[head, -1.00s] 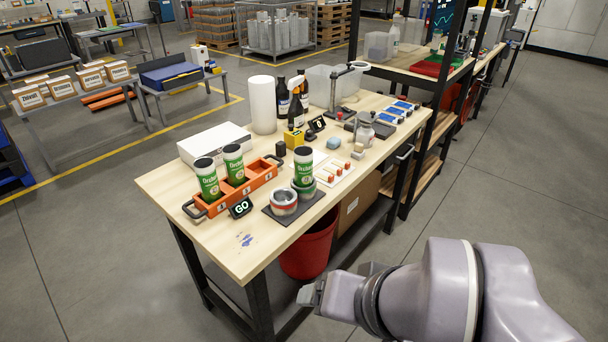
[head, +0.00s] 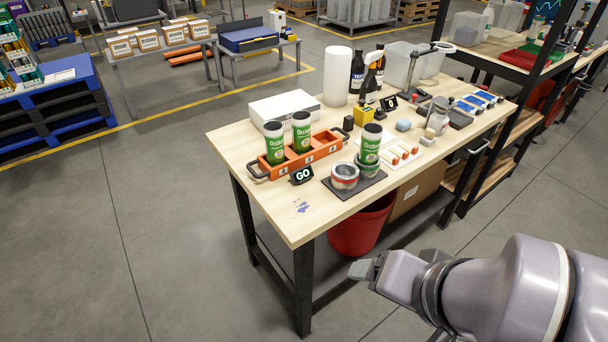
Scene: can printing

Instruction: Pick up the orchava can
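Three green cans with dark lids and white lettering too small to read surely stand on the wooden workbench. Two of them, the left can (head: 274,148) and the second can (head: 301,136), stand upright in an orange carrier (head: 323,150) with handles. The third can (head: 370,148) stands in a green ring holder (head: 366,168) on a dark mat (head: 354,186). My gripper (head: 364,270) is at the lower right, in front of the bench and apart from all cans. Its fingers show from the side, so its opening is unclear.
A red-and-white ring holder (head: 344,177) sits empty on the mat, and a GO sign (head: 302,175) stands beside it. A red bin (head: 358,232) is under the bench. Bottles (head: 357,72) and a white roll (head: 336,76) stand at the back.

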